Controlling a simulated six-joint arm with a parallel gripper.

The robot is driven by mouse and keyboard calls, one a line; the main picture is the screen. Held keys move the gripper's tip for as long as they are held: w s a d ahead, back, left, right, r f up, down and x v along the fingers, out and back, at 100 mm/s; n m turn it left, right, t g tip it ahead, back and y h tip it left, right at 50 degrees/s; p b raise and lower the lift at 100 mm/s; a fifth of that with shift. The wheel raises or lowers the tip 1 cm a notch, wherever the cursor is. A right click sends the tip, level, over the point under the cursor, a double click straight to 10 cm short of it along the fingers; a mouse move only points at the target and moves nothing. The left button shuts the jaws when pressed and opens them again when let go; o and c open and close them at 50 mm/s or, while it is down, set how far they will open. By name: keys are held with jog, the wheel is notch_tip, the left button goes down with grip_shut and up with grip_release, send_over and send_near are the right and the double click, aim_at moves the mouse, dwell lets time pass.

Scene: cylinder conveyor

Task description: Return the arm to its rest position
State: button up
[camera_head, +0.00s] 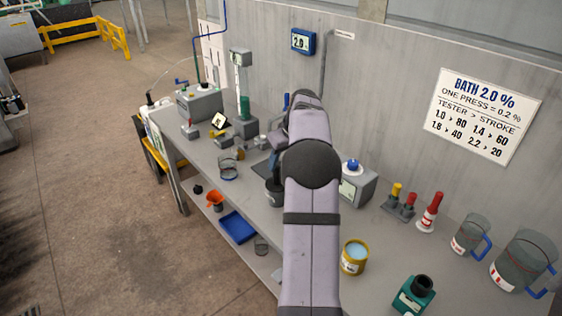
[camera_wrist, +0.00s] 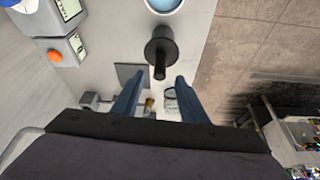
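My arm runs up the middle of the head view and hides much of the bench behind it. My gripper (camera_wrist: 158,76) shows in the wrist view with two blue fingers spread apart and nothing pinched between them. A dark round object with a black stem (camera_wrist: 161,48) lies just beyond the fingertips, with clear gaps on both sides. In the head view the gripper is mostly hidden behind my arm, above a dark pot (camera_head: 274,193) on the bench.
A wall stands behind. Open floor (camera_head: 100,210) lies left.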

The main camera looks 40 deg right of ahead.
dwell(0.3)
jog(key=s+a+f+g, duration=0.1)
jog(key=s+a, duration=0.3)
jog(key=a, duration=0.8)
jog(key=s+a+f+g, duration=0.1)
jog(key=s+a+f, duration=0.15)
jog(key=a, duration=0.95)
jog(key=s+a+f+g, duration=0.1)
jog(key=s+a+f, duration=0.1)
jog(key=s+a, duration=0.4)
jog(key=s+a+f+n+g, duration=0.1)
jog(key=s+a, duration=0.5)
jog(key=s, duration=0.7)
jog(key=shift+s+a+f+g, duration=0.3)
jog(key=shift+s+a+f, duration=0.05)
jog(key=shift+f, duration=0.55)
